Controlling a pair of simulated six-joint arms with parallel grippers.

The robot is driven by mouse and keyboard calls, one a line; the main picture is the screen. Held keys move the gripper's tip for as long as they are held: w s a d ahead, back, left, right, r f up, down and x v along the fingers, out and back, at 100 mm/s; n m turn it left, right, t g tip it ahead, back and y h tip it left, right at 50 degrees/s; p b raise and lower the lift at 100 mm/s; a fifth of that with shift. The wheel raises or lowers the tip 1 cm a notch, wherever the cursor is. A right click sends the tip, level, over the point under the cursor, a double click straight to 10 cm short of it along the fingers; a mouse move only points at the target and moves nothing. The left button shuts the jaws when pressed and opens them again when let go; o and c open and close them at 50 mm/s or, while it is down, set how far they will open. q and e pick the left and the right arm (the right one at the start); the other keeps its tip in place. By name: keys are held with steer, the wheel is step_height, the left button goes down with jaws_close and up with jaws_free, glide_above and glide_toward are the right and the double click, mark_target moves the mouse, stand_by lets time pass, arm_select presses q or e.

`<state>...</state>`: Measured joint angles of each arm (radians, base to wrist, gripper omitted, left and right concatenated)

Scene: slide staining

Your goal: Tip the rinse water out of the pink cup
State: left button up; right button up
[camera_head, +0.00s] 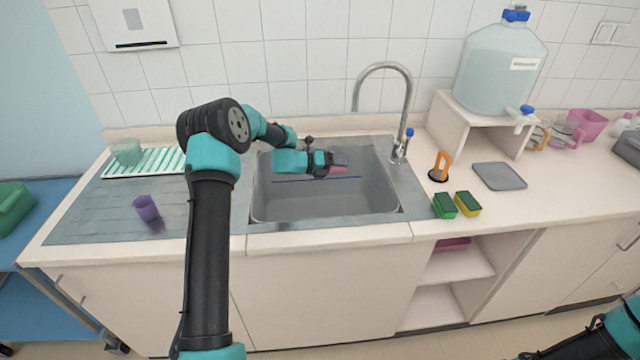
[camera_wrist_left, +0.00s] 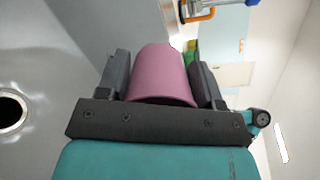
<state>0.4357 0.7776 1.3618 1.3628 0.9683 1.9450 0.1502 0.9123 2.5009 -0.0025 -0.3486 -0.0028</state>
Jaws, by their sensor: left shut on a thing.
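The pink cup (camera_head: 338,168) is in my left gripper (camera_head: 326,163), over the grey sink basin (camera_head: 285,205) in the head view. In the left wrist view the pink cup (camera_wrist_left: 162,75) sits between the two dark fingers of the left gripper (camera_wrist_left: 162,85), which are shut on its sides. I see only its outer wall there; its inside and any water are hidden, and its exact tilt is hard to tell. Part of my right arm (camera_head: 590,345) shows at the bottom right corner; its jaws cannot be made out.
The tap (camera_head: 408,100) arches at the sink's back right. A purple cup (camera_head: 146,208) stands on the left drainboard near a striped rack (camera_head: 150,163). Green and yellow sponges (camera_head: 456,204), an orange-handled tool (camera_head: 440,167) and a grey mat (camera_head: 499,176) lie to the right.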

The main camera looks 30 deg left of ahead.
arm_select(q)
steer(key=shift+s+a+r+t+h, duration=0.1)
steer(key=shift+s+a+t+h, duration=0.1)
steer(key=shift+t+h, duration=0.1)
steer(key=shift+s+a+r+t+h+p, duration=0.25)
steer(key=shift+r+t+h+p, duration=0.1)
steer(key=shift+t+h, duration=0.5)
steer(key=shift+s+a+r+t+h+p, duration=0.25)
steer(key=shift+r+t+h, duration=0.1)
steer(key=shift+t+h, duration=0.5)
stand_by(1.7)
